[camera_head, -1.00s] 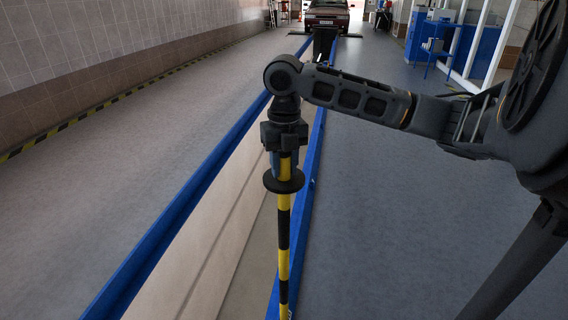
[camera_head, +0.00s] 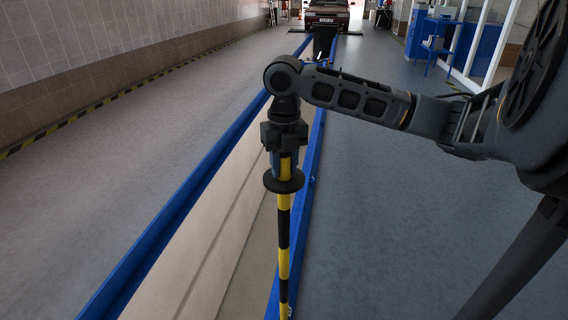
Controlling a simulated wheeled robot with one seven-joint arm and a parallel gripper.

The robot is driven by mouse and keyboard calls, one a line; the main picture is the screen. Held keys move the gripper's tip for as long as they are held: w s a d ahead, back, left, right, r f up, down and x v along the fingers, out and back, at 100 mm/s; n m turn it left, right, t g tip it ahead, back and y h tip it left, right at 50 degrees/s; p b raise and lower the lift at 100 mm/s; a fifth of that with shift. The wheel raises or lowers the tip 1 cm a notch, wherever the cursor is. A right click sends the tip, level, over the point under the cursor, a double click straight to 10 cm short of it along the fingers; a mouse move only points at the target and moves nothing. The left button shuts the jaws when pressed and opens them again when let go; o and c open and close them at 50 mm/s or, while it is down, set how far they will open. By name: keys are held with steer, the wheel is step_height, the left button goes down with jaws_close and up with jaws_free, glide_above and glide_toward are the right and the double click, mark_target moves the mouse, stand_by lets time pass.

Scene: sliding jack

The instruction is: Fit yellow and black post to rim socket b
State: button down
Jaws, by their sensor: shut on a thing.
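The yellow and black post (camera_head: 284,235) hangs upright below my gripper (camera_head: 284,160), with a round black collar (camera_head: 284,181) near its top. My gripper is shut on the post's upper end, just above the collar. The post stands in front of the right blue rim (camera_head: 308,185) of the pit in the picture, and its lower end runs down near the bottom edge. Small pale fittings show on that rim close to the post's foot. I cannot tell which one is socket b, nor whether the post touches the rim.
A long pit (camera_head: 215,235) with pale walls runs ahead between the right rim and the left blue rim (camera_head: 180,210).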

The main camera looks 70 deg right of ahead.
steer(key=shift+f+b, duration=0.8)
steer(key=shift+f, duration=0.25)
steer(key=c, duration=0.7)
jaws_free()
steer(key=shift+r+p, duration=0.3)
steer(key=shift+r, duration=3.6)
